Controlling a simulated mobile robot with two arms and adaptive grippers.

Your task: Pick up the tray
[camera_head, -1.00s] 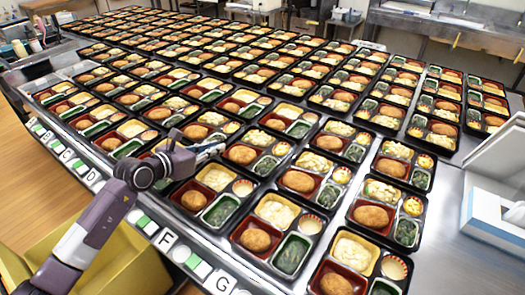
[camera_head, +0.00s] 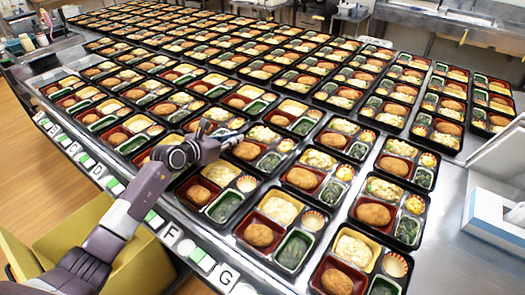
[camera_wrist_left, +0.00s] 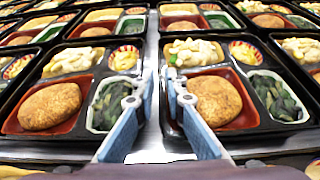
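Many black bento trays stand in rows on the steel table. My left gripper (camera_head: 238,138) is over these rows, among trays near the front edge. In the left wrist view its two blue fingers (camera_wrist_left: 160,85) are apart with nothing between them. They are above the narrow steel gap between a left tray (camera_wrist_left: 72,126) and a right tray (camera_wrist_left: 243,134). Each of these trays holds a fried patty, a pale side dish, dark greens and a small cup. I cannot tell whether the fingers touch a rim. My right gripper is not in view.
The steel table (camera_head: 452,205) has bare room at the right, beside a white box (camera_head: 497,216). Letter labels (camera_head: 171,236) line the front edge. A yellow bin (camera_head: 140,265) stands below it. Trays stand closely packed around the gripper.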

